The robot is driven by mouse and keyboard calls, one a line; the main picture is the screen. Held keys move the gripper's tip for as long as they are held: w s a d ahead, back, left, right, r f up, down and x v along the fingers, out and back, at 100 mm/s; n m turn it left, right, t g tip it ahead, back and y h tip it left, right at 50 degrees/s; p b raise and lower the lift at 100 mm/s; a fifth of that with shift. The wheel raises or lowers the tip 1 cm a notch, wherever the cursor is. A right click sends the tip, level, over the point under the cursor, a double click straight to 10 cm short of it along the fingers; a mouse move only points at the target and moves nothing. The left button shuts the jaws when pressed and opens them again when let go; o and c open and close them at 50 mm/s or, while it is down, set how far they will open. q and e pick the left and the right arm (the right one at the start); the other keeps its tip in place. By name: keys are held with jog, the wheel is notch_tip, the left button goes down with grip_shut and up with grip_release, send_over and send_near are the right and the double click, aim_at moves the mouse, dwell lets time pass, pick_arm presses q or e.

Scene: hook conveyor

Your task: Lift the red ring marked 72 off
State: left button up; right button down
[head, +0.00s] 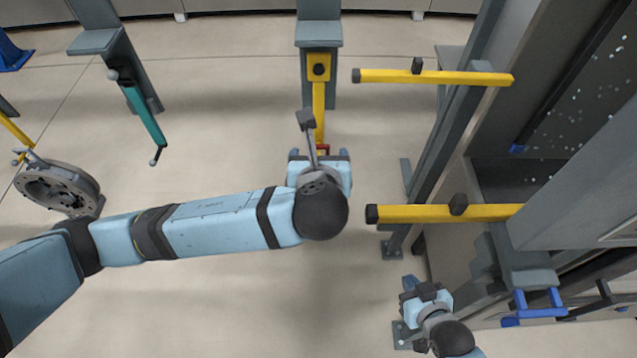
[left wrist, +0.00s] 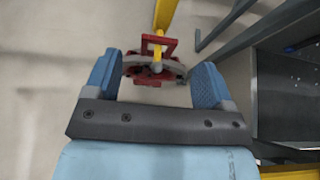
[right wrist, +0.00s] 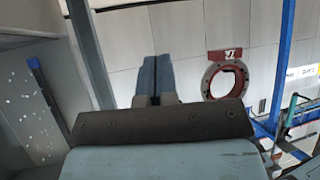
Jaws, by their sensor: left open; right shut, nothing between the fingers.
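A red ring-like piece (left wrist: 150,62) with a red frame on top hangs at the lower end of a yellow hook (left wrist: 164,16) in the left wrist view. It lies between the spread fingers of my left gripper (left wrist: 157,82), with a gap on both sides. In the head view only a bit of red (head: 322,148) shows beyond my left gripper (head: 320,155); my wrist hides the rest. The right wrist view shows a red ring (right wrist: 225,82) with a tag whose digits are hard to read. I cannot tell whether both are the same ring. My right gripper (right wrist: 157,78) is shut and empty, apart from the ring.
Two yellow bars (head: 435,77) (head: 445,213) stick out from the machine frame at right. Open floor (head: 230,130) lies left of my left gripper.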

aim_at(319, 149)
pick_arm(q)
jog(key=p+x, duration=0.1)
jog(key=x, duration=0.5)
jog(key=shift+w+f+p, duration=0.2)
jog(key=shift+f+p, duration=0.1)
jog(key=shift+p, duration=0.05)
jog(key=shift+r, duration=0.1)
grip_shut()
